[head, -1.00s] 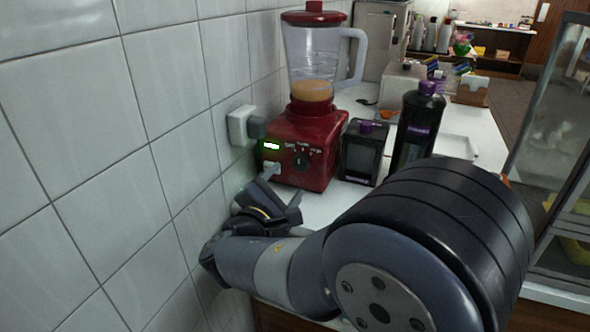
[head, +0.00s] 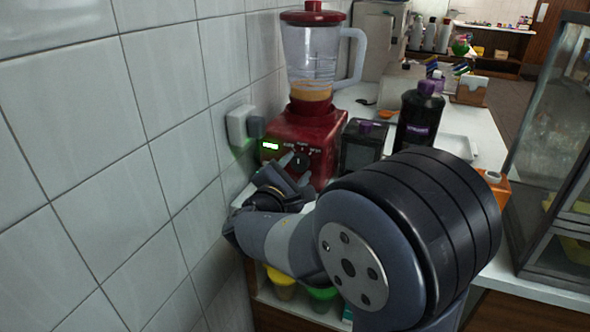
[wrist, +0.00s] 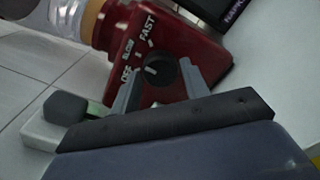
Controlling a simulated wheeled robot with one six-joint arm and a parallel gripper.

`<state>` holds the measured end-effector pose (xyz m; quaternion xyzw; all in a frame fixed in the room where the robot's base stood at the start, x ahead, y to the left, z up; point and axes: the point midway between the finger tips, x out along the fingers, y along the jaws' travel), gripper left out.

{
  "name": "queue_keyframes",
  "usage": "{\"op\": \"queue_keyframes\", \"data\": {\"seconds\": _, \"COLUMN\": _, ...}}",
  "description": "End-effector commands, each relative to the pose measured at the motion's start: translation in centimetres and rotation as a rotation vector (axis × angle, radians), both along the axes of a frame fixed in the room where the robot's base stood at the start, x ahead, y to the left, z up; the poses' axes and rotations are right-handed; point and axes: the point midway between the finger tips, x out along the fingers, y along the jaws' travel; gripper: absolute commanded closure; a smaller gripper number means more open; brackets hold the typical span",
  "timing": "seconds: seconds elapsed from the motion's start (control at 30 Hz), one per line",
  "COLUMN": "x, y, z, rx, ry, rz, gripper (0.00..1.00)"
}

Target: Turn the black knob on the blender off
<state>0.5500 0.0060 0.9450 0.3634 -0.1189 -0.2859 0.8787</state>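The red blender (head: 315,128) stands against the tiled wall with liquid in its clear jug and a lit green display on its front. Its round black knob (head: 300,162) is on the front panel. The wrist view shows the knob (wrist: 159,70) close up, with OFF, SLOW and FAST printed around it. My gripper (wrist: 160,80) is open, with one finger on each side of the knob. I cannot tell whether the fingers touch it, or which label the knob points to. In the head view my gripper (head: 288,176) is at the blender's front, partly hidden by my wrist.
A grey plug (head: 241,126) is on the wall left of the blender. A black container (head: 362,145) and a black bottle (head: 417,118) stand close to its right. A glass case (head: 550,180) is at far right. Yellow and green cups (head: 322,297) sit below the counter.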

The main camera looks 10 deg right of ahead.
Motion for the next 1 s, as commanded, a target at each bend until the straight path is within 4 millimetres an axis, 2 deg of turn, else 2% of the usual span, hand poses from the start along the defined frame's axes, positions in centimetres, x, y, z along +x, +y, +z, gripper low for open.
{"op": "queue_keyframes", "data": {"seconds": 0.03, "x": -0.01, "y": 0.01, "z": 0.00, "rx": 0.000, "ry": 0.000, "rz": 0.000, "gripper": 0.61}}
{"op": "queue_keyframes", "data": {"seconds": 0.33, "x": -0.02, "y": 0.01, "z": -0.01, "rx": 0.000, "ry": 0.000, "rz": 0.000, "gripper": 0.85}}
{"op": "queue_keyframes", "data": {"seconds": 0.67, "x": 0.00, "y": 0.01, "z": 0.06, "rx": -0.044, "ry": 0.034, "rz": 0.000, "gripper": 0.85}}
{"op": "queue_keyframes", "data": {"seconds": 1.0, "x": 0.03, "y": 0.03, "z": 0.16, "rx": -0.236, "ry": 0.176, "rz": 0.000, "gripper": 0.85}}
